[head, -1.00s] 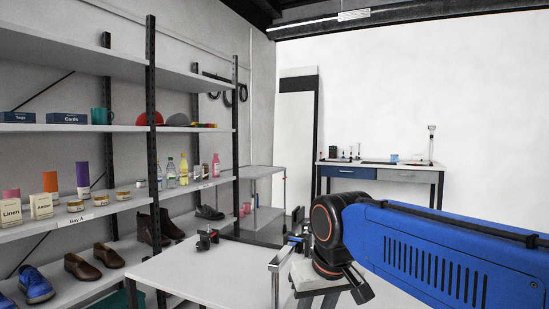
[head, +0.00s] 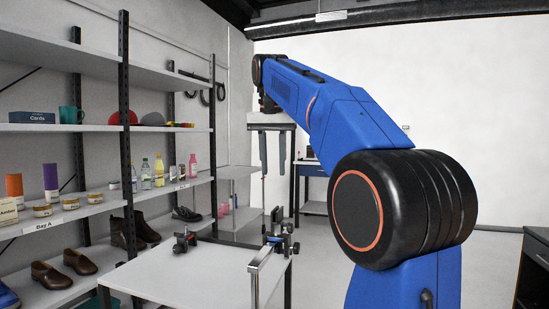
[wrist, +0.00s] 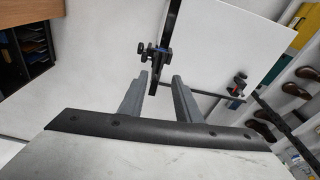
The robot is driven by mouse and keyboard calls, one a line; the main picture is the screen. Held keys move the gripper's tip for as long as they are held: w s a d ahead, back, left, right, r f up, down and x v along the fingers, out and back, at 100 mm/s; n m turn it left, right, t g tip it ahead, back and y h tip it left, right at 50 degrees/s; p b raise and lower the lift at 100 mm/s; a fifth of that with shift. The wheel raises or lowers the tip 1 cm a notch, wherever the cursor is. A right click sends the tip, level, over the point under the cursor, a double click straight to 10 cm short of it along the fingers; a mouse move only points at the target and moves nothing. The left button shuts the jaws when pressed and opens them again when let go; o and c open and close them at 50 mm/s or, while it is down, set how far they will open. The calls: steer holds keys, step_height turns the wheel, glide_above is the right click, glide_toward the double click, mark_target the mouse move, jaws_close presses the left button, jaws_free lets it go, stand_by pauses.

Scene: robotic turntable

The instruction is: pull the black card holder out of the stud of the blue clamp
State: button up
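My gripper (head: 273,172) is raised high in the head view, its two grey fingers hanging down and apart with nothing between them. The fingers also show open in the wrist view (wrist: 159,84). A dark clamp with a small blue part (wrist: 155,52) sits at the table edge just beyond the fingertips in that picture; no contact shows. It appears to be the clamp at the table's right side in the head view (head: 280,238). Black pieces cluster on it, and I cannot tell which is the card holder. A second clamp, with red (head: 184,241), stands farther left.
The white table (head: 190,275) is mostly bare. A metal rail (head: 262,260) rises at its right edge. A shelf rack (head: 125,150) with shoes, bottles and jars stands left. A desk (head: 313,185) stands behind.

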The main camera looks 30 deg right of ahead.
steer(key=shift+m, duration=0.4)
steer(key=w+d+f, duration=0.1)
steer(key=f, duration=0.4)
steer(key=w+d+f, duration=0.1)
steer(key=f, duration=0.4)
steer(key=w+d+f, duration=0.1)
steer(key=f, duration=0.4)
steer(key=shift+w+d+f, duration=0.15)
steer(key=shift+d, duration=0.1)
jaws_close()
steer(key=shift+r, duration=0.2)
steer(key=shift+r, duration=2.65)
